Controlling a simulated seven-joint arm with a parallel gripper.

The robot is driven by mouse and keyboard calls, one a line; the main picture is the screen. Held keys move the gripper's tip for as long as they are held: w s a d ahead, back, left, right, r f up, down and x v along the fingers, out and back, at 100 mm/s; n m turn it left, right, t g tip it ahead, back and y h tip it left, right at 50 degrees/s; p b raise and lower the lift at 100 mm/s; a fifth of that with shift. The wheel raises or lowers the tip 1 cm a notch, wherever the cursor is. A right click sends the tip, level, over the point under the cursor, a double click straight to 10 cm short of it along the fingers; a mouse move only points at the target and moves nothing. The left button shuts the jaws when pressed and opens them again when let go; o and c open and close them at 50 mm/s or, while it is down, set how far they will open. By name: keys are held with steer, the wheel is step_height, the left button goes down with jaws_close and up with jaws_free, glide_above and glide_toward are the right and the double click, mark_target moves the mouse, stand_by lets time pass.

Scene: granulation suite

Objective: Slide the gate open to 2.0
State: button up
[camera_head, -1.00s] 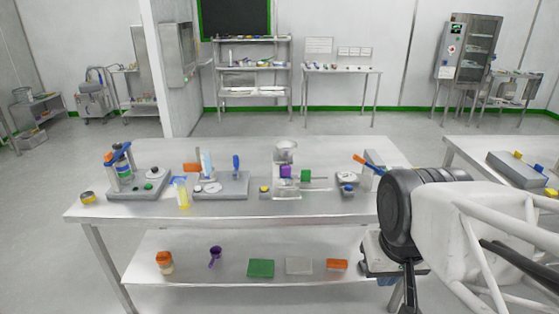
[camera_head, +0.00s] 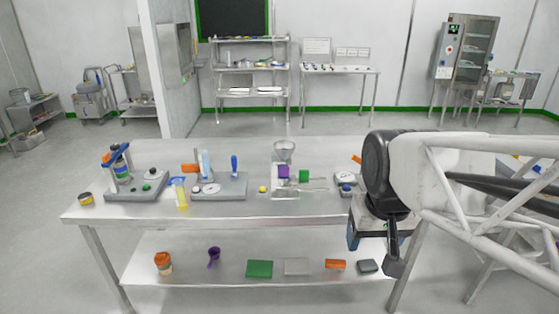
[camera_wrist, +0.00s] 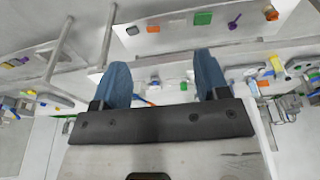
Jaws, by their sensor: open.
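On the bench stands a metal hopper station with a funnel (camera_head: 283,151) on top. A purple block (camera_head: 284,172) sits under the funnel. A green block (camera_head: 304,176) is beside it on the right, by a thin flat bar (camera_head: 308,187) that sticks out to the right. I cannot tell which part is the gate, or its setting. My gripper (camera_head: 362,238) is at the bench's right front edge, to the right of the station and apart from it. In the wrist view its two blue fingers (camera_wrist: 160,70) are spread wide with nothing between them.
The steel bench (camera_head: 130,212) also holds a grey base with bottles (camera_head: 137,187), a second grey base (camera_head: 220,186), a yellow button (camera_head: 263,189) and a small dial unit (camera_head: 345,180).

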steer(key=w+a+r, duration=0.2)
steer(key=w+r, duration=0.1)
steer(key=w, duration=1.3)
steer(key=g, duration=0.2)
glide_above(284, 170)
step_height(284, 170, down, 16)
steer(key=shift+w+f, duration=0.3)
steer(key=shift+w, duration=0.1)
steer(key=shift+f, duration=0.1)
steer(key=shift+f, duration=3.8)
